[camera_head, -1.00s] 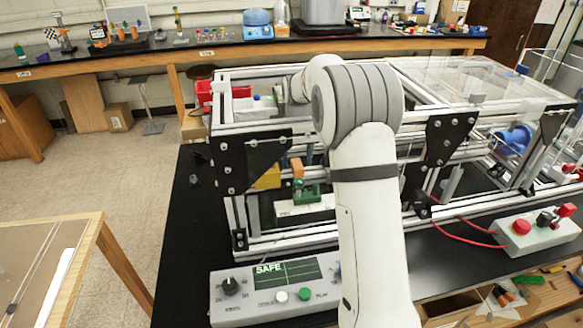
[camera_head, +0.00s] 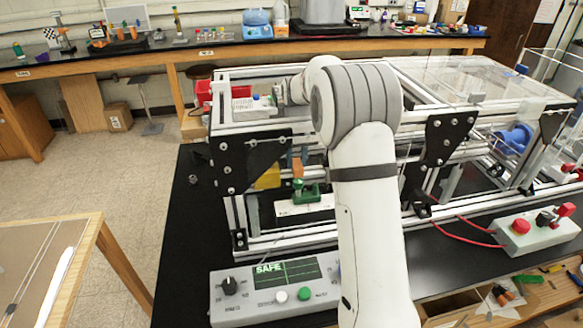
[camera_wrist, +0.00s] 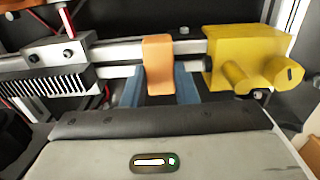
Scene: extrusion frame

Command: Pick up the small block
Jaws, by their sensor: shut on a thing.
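The small block is an orange piece (camera_wrist: 158,68) in the middle of the wrist view, in front of a silver rail. In the head view the orange piece (camera_head: 297,170) shows above a green part, left of my arm. My gripper (camera_wrist: 160,84) has blue-grey fingers, one on each side of the orange piece, and is shut on it. The gripper fingers (camera_head: 297,157) are small and partly hidden in the head view.
A yellow part (camera_wrist: 248,65) sits close to the right of the orange piece. Silver frame rails (camera_head: 290,130) and a black plate (camera_head: 250,160) surround the spot. A grey control box (camera_head: 275,290) stands in front.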

